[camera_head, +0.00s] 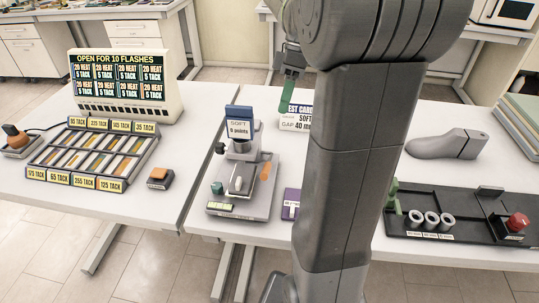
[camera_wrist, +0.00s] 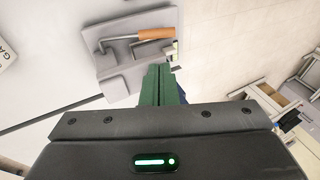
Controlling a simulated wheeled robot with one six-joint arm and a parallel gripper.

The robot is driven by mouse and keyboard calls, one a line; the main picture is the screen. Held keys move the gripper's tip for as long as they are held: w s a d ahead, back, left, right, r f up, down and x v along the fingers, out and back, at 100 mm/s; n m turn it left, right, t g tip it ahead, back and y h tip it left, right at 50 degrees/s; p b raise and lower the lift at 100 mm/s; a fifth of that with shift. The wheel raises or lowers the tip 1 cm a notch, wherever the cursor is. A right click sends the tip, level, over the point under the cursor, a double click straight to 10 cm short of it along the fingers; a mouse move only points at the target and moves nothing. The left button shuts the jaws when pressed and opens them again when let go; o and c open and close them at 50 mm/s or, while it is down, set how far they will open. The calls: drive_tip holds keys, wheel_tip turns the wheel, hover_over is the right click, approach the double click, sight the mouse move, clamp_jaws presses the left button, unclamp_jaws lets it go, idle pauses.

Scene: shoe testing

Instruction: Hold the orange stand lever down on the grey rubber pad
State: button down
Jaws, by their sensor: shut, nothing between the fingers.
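The stand (camera_head: 232,206) is on the middle table in the head view, with a blue "SOFT" sign (camera_head: 239,122) above it. Its orange lever (camera_head: 265,171) is raised at a tilt on the right side of the stand. I cannot clearly tell the grey rubber pad apart from the stand's other grey parts. My gripper (camera_head: 289,94) is shut and empty, above and behind the stand, apart from the lever.
A purple block (camera_head: 290,203) stands right of the stand. A white card (camera_head: 296,124) stands behind, partly hidden by my arm. A black tray (camera_head: 455,226) with grey rings and a red button lies right, a grey shoe last (camera_head: 447,145) behind it. A sample rack (camera_head: 92,154) is left.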

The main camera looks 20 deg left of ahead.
sight(266, 168)
drive_tip(key=x, duration=1.3)
drive_tip(key=shift+s+f, duration=0.25)
drive_tip(key=shift+f, duration=0.05)
drive_tip(key=f+t+b, duration=0.1)
drive_tip(key=b, duration=0.1)
drive_tip(key=s+f+t+b, duration=0.1)
drive_tip(key=f+b, duration=0.1)
drive_tip(key=s+f+t+b, duration=0.1)
drive_tip(key=b, duration=0.1)
drive_tip(key=shift+s+d+f+t+y+b, duration=0.15)
drive_tip(key=shift+d+f+t+y+b, duration=0.15)
drive_tip(key=shift+y+b, duration=0.1)
drive_tip(key=shift+s+d+f, duration=0.1)
drive_tip(key=shift+s+f, duration=0.2)
drive_tip(key=shift+f, duration=0.25)
drive_tip(key=shift+f+b, duration=0.15)
drive_tip(key=shift+b, duration=0.15)
drive_tip(key=shift+r+p, duration=0.35)
drive_tip(key=s+p+v, duration=0.1)
drive_tip(key=p+v, duration=0.2)
drive_tip(key=v, duration=1.1)
